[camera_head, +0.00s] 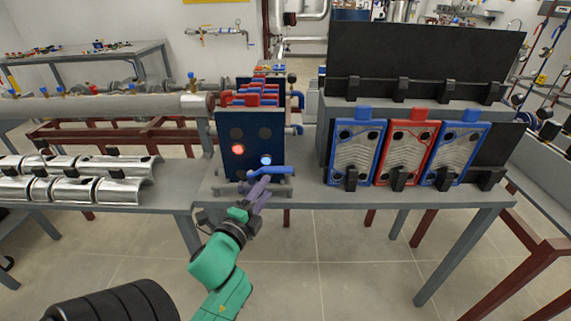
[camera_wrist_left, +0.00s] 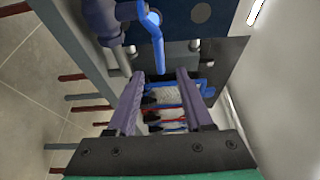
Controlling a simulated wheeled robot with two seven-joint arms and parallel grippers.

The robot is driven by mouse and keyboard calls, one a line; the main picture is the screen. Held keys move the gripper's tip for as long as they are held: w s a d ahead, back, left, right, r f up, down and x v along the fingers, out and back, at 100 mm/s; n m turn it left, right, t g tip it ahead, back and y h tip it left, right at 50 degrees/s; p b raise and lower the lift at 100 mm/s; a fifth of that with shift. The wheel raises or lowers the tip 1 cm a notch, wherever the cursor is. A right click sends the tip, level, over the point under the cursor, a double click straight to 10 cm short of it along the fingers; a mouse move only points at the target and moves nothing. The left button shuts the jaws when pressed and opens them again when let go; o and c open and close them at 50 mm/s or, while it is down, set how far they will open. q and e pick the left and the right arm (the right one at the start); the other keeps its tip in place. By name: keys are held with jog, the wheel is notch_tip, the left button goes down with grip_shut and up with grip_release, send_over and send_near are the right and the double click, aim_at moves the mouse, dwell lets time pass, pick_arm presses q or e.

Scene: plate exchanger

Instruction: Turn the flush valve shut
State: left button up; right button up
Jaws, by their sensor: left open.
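The flush valve's blue lever handle (camera_head: 271,170) sits low on the front of the dark blue plate exchanger panel (camera_head: 250,142), pointing right in the head view. In the left wrist view the blue lever (camera_wrist_left: 157,45) hangs down toward the gap between my fingertips. My left gripper (camera_head: 259,188) is open just in front of and below the lever. It also shows in the left wrist view (camera_wrist_left: 158,78), with its purple fingers apart and the lever's free end close to the gap; I cannot tell whether they touch. My right gripper is out of view.
Blue and red framed plates (camera_head: 407,153) stand in a dark rack on the right of the grey bench (camera_head: 310,198). Silver half-shells (camera_head: 125,190) lie on the left bench. Above them runs a thick pipe (camera_head: 110,105).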

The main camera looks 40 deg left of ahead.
aim_at(282, 167)
pick_arm(q)
jog(key=x, duration=0.5)
jog(key=shift+d+r+p, duration=0.2)
jog(key=shift+r+p, duration=0.05)
jog(key=shift+p, duration=0.1)
jog(key=x, duration=0.7)
jog(key=shift+w+a+f, duration=0.15)
jog(key=shift+a+f, duration=0.05)
jog(key=shift+f, duration=0.05)
jog(key=shift+w, duration=0.25)
jog(key=shift+a, duration=0.1)
grip_shut()
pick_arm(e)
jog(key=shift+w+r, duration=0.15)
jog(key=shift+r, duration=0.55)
pick_arm(q)
jog(key=shift+f, duration=0.1)
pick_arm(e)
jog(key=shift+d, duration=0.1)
